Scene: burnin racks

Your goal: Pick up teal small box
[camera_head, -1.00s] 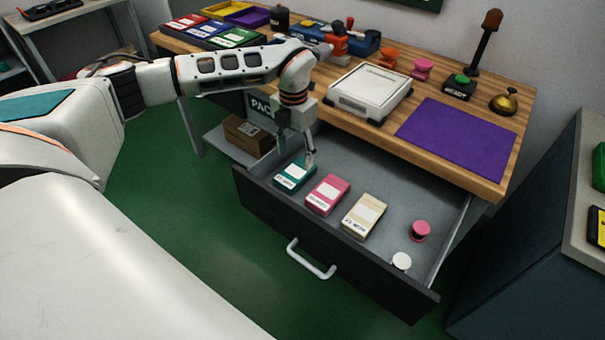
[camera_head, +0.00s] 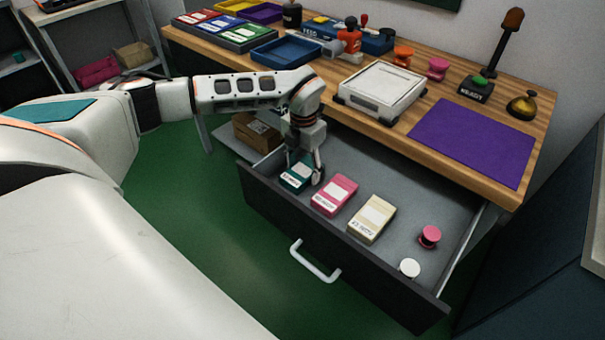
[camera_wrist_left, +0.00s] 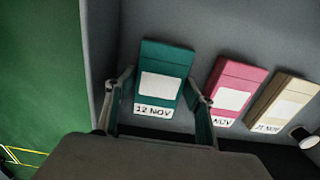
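The teal small box (camera_head: 296,175) lies in the open drawer at its left end, with a white label. In the left wrist view the teal box (camera_wrist_left: 160,83) reads "12 NOV". My left gripper (camera_head: 304,178) is down at the box, pointing into the drawer. In the left wrist view my left gripper (camera_wrist_left: 162,88) is open, with one finger on each side of the box. Small gaps seem to show beside it; firm contact cannot be seen. My right gripper is in neither view.
A pink box (camera_head: 334,195) and a cream box (camera_head: 372,219) lie to the right in the drawer (camera_head: 425,185), then a pink spool (camera_head: 429,236) and a white one (camera_head: 409,268). The wooden table (camera_head: 420,105) overhangs the drawer's back. The drawer's front wall is close to the gripper.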

